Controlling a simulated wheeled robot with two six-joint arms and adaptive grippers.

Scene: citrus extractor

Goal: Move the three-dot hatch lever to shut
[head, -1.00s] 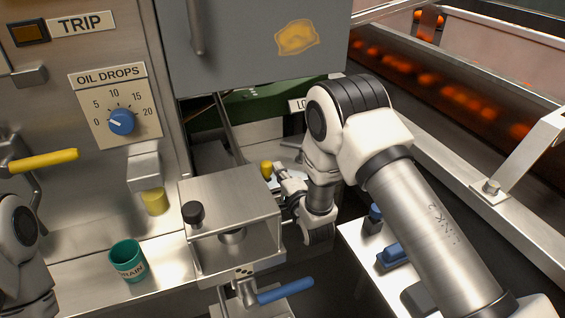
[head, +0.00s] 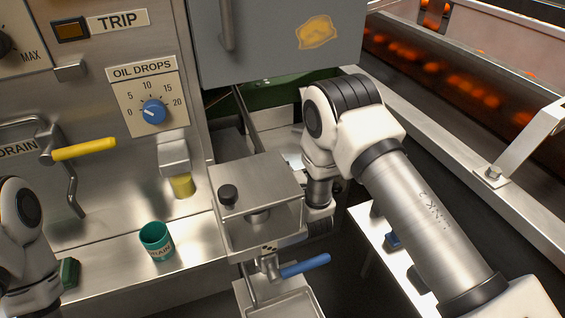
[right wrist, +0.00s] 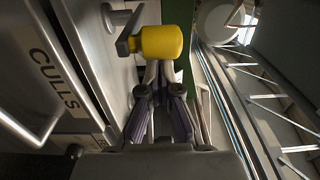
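A blue-handled lever (head: 304,265) sticks out to the right under a steel box (head: 258,207). A small plate with black dots (head: 270,247) sits just above it; the dots are too small to count surely. In the right wrist view a yellow knob (right wrist: 161,43) on a grey lever arm (right wrist: 129,37) lies right at the tips of my right gripper (right wrist: 157,74). The knob covers the fingertips, so I cannot tell whether they grip it. In the head view my right gripper is hidden beside the steel box. My left gripper is out of view; only its arm shows at the left.
A yellow-handled drain lever (head: 84,149), a blue oil-drops dial (head: 154,111) and a teal cup (head: 157,241) are at the left. A grey hatch panel (head: 275,40) hangs above. A CULLS label (right wrist: 54,76) shows in the right wrist view. A rail runs along the right.

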